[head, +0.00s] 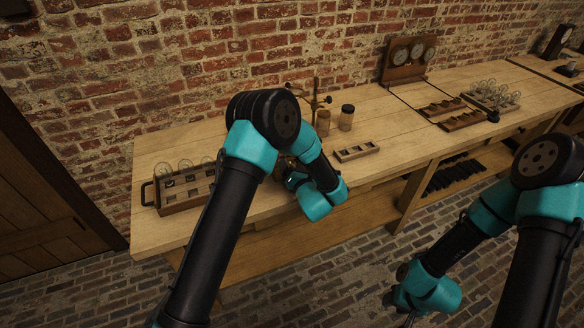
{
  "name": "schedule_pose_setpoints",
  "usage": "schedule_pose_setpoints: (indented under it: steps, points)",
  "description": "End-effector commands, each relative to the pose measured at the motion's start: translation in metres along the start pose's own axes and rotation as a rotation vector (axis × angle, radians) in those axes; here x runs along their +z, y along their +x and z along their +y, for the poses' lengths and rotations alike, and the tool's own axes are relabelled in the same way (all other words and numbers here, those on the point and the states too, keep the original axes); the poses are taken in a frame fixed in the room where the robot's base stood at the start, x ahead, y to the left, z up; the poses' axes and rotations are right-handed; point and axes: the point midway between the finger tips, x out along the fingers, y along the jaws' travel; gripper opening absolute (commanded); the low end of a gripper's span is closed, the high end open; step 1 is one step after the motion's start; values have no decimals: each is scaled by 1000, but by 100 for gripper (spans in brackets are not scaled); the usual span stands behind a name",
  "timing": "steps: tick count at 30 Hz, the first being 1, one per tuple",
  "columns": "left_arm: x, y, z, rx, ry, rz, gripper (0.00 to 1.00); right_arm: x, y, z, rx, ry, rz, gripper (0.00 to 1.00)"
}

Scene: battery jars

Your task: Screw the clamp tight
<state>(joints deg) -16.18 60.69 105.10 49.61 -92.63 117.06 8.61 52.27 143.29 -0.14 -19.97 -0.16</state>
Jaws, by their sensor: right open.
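A dark stand (316,90) with a thin upright rod and side pieces rises near the back of the bench, behind my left arm. Its lower part is hidden, and the clamp and its screw are too small to make out. My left gripper (292,179) is low over the bench front, in front of the stand. My own arm hides much of it, so its jaws and anything between them cannot be made out. My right gripper (406,313) is open and hangs over the brick floor, away from the bench.
Two jars, one brownish (323,123) and one dark-lidded (347,118), stand right of the stand. A small wooden block with compartments (344,157) lies before them. A handled crate (168,209) with glass bulbs sits left. The bench (400,125) is clear at centre right.

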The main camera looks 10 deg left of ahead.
Motion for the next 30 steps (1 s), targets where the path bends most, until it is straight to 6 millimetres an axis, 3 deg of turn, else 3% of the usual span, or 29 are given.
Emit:
schedule_pose_setpoints:
  steps: [8, 14, 30]
  points:
    - [0, -1, 0, 0, -1, 0, 70, 0, 0, 0, 0, 0, 0, 43]
    - [1, -16, -1, -2, 0, -2, 70, 0, 0, 0, 0, 0, 0, 43]
    - [1, -115, -1, -4, 1, -3, 70, 0, 0, 0, 0, 0, 0, 43]
